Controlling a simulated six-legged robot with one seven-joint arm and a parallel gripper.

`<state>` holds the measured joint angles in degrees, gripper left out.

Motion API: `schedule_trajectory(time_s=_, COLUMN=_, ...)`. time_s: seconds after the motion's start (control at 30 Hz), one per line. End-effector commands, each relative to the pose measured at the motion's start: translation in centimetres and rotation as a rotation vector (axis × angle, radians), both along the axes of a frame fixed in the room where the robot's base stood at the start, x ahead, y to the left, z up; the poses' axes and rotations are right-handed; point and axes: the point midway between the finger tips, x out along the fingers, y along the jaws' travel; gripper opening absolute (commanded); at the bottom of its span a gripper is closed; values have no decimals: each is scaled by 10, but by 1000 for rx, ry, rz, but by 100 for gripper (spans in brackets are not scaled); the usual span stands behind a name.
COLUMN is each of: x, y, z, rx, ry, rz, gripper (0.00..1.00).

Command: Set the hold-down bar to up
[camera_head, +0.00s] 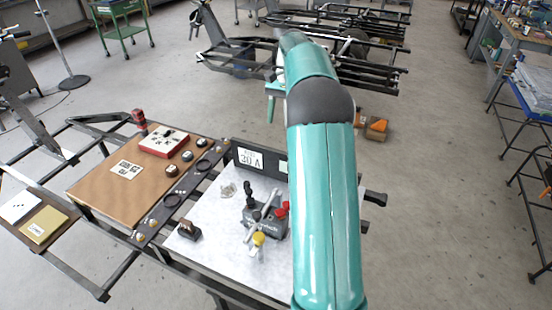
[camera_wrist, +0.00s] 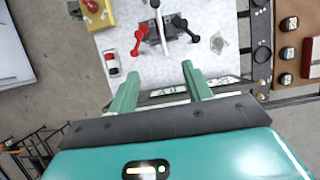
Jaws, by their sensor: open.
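A grey clamp-like device (camera_head: 262,224) stands on the white tabletop in the head view. A pale silver bar (camera_head: 266,207) runs up at a slant from it; I take this as the hold-down bar. Around it are a black-knobbed lever, a red knob and a yellow knob. In the wrist view the device (camera_wrist: 172,27) is at the top, with a pale bar (camera_wrist: 162,32), a red handle (camera_wrist: 136,44) and black handles. My gripper (camera_wrist: 160,71) is open and empty, its teal fingers apart from the device.
A small dark block (camera_head: 188,230) sits left of the device, and a clear lump (camera_head: 228,190) behind it. A sign (camera_head: 250,158) stands at the tabletop's back edge. A brown board (camera_head: 105,190) with a red box (camera_head: 164,143) adjoins at left.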

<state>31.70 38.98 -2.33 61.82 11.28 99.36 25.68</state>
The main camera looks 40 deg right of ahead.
Motion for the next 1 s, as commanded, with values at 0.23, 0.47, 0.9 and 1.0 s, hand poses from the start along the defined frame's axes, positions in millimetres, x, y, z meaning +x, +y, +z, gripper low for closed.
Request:
schedule_trajectory(time_s=0.23, x=-7, y=15, z=-40, rx=3, ry=6, rz=-1, gripper=50)
schedule_trajectory(time_s=0.47, x=-16, y=30, z=-82, rx=2, ry=6, rz=2, gripper=50)
schedule_trajectory(time_s=0.9, x=-26, y=44, z=-122, rx=1, ry=3, rz=2, gripper=50)
schedule_trajectory(time_s=1.0, x=-26, y=44, z=-122, rx=1, ry=3, rz=2, gripper=50)
